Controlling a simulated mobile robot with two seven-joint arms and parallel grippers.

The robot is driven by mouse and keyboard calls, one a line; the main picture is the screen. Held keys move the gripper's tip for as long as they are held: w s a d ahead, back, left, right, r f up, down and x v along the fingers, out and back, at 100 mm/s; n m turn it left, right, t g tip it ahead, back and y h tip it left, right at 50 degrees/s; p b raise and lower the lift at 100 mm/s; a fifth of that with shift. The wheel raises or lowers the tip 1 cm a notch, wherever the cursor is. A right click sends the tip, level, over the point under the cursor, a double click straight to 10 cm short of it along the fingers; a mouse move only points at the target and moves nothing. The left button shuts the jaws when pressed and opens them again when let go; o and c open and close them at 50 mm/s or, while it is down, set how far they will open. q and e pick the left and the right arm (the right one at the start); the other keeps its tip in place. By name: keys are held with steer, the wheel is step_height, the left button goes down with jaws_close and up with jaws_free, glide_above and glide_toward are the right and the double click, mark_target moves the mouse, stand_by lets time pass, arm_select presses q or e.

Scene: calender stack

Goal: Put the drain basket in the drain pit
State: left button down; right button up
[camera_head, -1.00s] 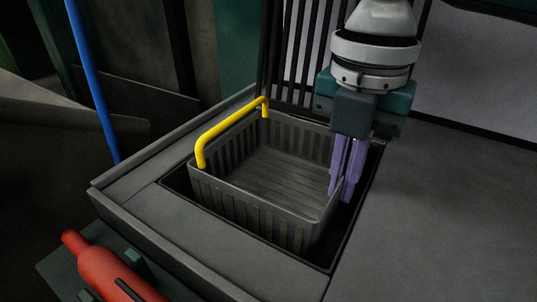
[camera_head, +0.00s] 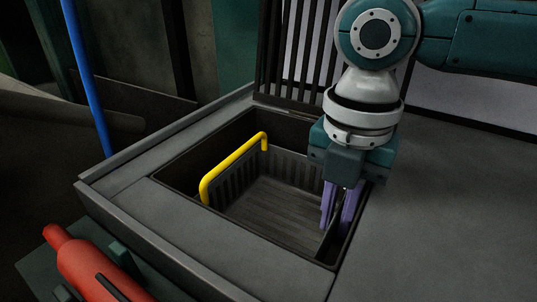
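The drain basket (camera_head: 272,206) is a dark grey slatted box with a yellow bar handle (camera_head: 232,165) on its left side. It sits down inside the rectangular drain pit (camera_head: 196,160), with its rim below the floor level around the pit. My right gripper (camera_head: 338,218) points down at the basket's right side, its purple fingers at the right wall. The fingers seem to straddle that wall, but their tips are partly hidden in the dark pit. My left gripper is not in view.
A dark slatted grate (camera_head: 297,55) stands upright behind the pit. A red cylinder (camera_head: 92,270) lies at the lower left, and a blue pole (camera_head: 88,80) stands at the left. The grey floor (camera_head: 440,230) right of the pit is clear.

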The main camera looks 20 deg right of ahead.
step_height(320, 180, up, 12)
steer(key=p, duration=0.5)
steer(key=shift+r+p, duration=0.15)
steer(key=shift+p, duration=0.2)
